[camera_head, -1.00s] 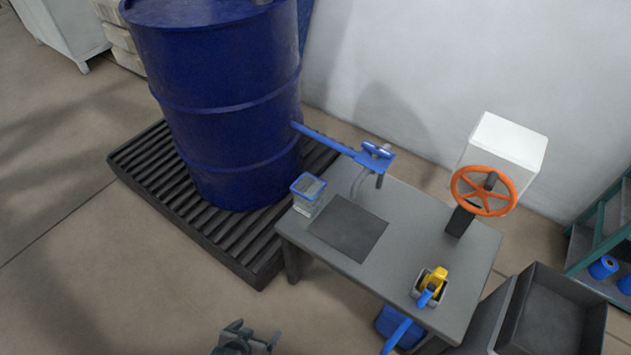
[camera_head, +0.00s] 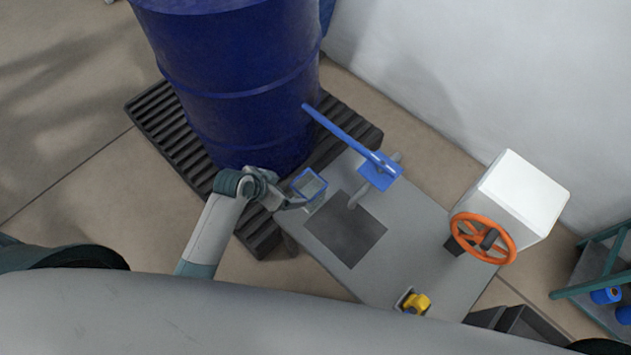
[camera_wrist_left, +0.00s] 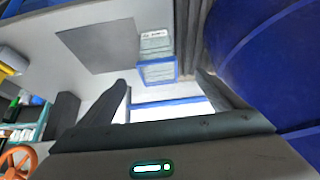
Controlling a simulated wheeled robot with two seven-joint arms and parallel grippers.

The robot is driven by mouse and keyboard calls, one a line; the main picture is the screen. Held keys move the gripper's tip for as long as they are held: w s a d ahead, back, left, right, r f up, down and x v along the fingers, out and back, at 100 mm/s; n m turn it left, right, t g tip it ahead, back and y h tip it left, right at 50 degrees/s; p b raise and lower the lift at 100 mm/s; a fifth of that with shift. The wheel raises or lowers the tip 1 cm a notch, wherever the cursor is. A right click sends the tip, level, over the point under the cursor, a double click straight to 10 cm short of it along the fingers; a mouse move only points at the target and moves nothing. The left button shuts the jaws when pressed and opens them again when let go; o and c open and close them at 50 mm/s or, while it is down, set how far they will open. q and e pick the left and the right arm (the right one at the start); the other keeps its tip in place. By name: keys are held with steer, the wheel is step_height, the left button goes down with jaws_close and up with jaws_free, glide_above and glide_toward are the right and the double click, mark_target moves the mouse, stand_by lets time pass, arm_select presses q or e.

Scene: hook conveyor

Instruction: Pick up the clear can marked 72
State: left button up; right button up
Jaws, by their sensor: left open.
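The clear can (camera_head: 309,187) with a blue rim stands on the left end of the grey table, beside a dark square mat (camera_head: 345,229). In the left wrist view the can (camera_wrist_left: 157,56) shows its blue rim and a small white label, whose number is too small to read. My left gripper (camera_head: 298,199) is at the can's left side. In the left wrist view its fingers (camera_wrist_left: 165,92) are spread, with the can ahead of the gap between them. I cannot tell whether a finger touches the can. My right gripper is not in view.
A blue drum (camera_head: 235,80) stands on a slatted dark pallet (camera_head: 172,128) behind the table. An orange handwheel (camera_head: 482,239) on a white box and a yellow item (camera_head: 416,303) are to the right.

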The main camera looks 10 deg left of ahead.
arm_select(q)
steer(key=shift+w+d+r, duration=0.1)
steer(key=shift+w+r, duration=0.15)
steer(key=shift+r, duration=0.25)
steer(key=p+x, duration=0.1)
steer(key=x, duration=1.1)
steer(key=shift+d, duration=0.15)
steer(key=shift+f, duration=0.2)
